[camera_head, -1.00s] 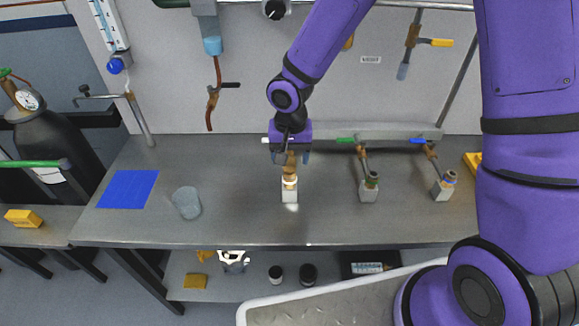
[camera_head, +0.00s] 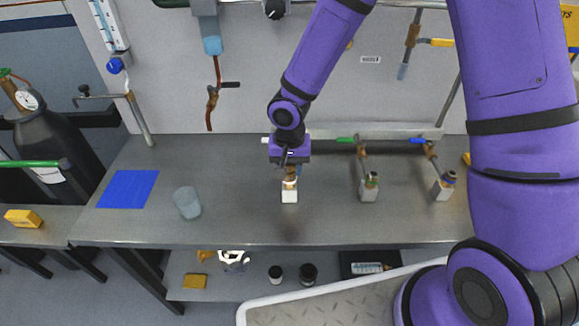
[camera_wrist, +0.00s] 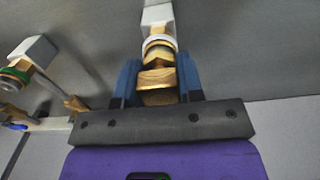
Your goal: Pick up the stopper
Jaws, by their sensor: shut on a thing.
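The brass hex-sided stopper (camera_wrist: 157,77) shows in the wrist view between the blue fingers of my gripper (camera_wrist: 157,88), which is shut on it. In the head view my gripper (camera_head: 290,166) hides most of the stopper, and a little brass (camera_head: 290,179) shows below the fingers. The stopper is in line with a pale square housing (camera_head: 289,197), with a white ring (camera_wrist: 158,41) between them. The housing also shows at the top of the wrist view (camera_wrist: 157,14). I cannot tell whether the housing rests on the bench.
Two similar fittings, one with a green ring (camera_head: 370,188) and one with a blue-purple ring (camera_head: 443,188), stand to the right on the grey bench (camera_head: 240,215). A blue square (camera_head: 127,189) and a clear cup (camera_head: 187,202) are at the left. Pipes run along the back wall.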

